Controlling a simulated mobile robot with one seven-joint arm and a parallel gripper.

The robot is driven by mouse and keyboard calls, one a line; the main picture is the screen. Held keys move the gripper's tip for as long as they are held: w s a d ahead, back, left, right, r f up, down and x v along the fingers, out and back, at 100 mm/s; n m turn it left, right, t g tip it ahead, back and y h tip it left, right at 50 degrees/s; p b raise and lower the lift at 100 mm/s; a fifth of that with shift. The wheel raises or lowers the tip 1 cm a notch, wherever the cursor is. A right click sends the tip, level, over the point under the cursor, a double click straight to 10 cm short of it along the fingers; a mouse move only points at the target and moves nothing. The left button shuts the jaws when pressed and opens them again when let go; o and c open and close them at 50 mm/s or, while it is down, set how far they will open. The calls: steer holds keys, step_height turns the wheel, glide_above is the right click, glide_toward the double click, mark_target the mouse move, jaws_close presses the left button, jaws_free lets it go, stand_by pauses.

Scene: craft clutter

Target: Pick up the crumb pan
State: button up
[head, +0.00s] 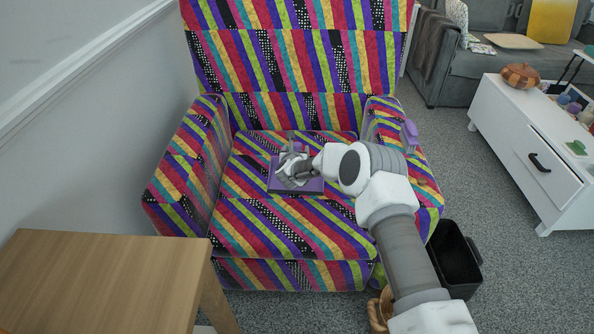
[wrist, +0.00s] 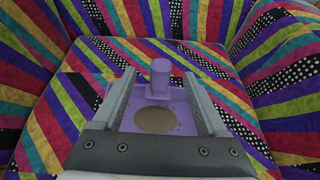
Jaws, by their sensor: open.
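The crumb pan (head: 312,186) is a flat purple pan lying on the seat of the striped armchair. In the wrist view the crumb pan (wrist: 182,122) shows a round tan patch on its floor and a stubby purple upright part at its far side. My gripper (head: 291,168) is over the pan in the head view and hides much of it. In the wrist view my gripper (wrist: 160,80) is open, with a finger to each side of the upright part and a gap on both sides. The pan's near edge is hidden by my gripper.
The striped armchair (head: 250,225) has raised arms and a back around the seat. A small purple object (head: 409,135) is on its right arm. A wooden table (head: 100,280) stands front left, a black bin (head: 455,262) right, and a white cabinet (head: 530,150) farther right.

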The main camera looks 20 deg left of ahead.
mark_target(297, 147)
steer(key=shift+f+b+x, duration=0.25)
steer(key=shift+b+x, duration=0.8)
steer(key=shift+x, duration=0.75)
steer(key=shift+w+f+b, duration=0.2)
steer(key=shift+w+b, duration=0.1)
steer(key=shift+w, duration=0.4)
steer(key=shift+c, duration=0.2)
jaws_close()
